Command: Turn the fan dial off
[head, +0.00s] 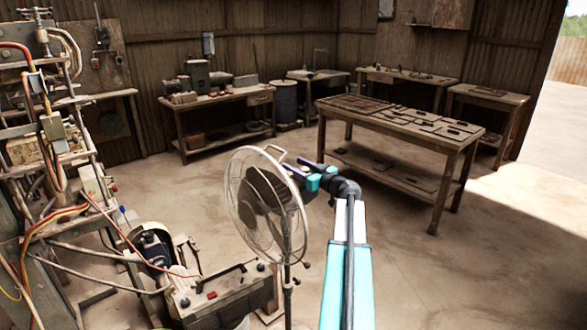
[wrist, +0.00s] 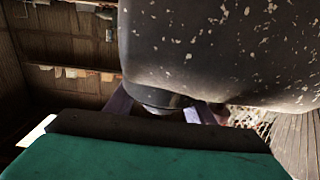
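The fan (head: 265,203) stands upright on a pole in the middle of the head view, its round wire cage facing left. My gripper (head: 302,170) is at the back of the fan, beside its motor housing. In the wrist view the housing (wrist: 225,45) is dark with pale specks and fills the upper right. A short dark round knob (wrist: 157,98), apparently the dial, sticks out below it. My gripper (wrist: 159,107) has its fingers apart, one on each side of the knob. Contact is unclear. The dial's lower part is hidden, and its setting cannot be read.
A toolbox-like dark case (head: 228,293) and a machine with hoses (head: 60,150) stand left of the fan. A wooden table (head: 455,150) with dark tiles stands behind on the right. The floor (head: 480,260) at the right is clear.

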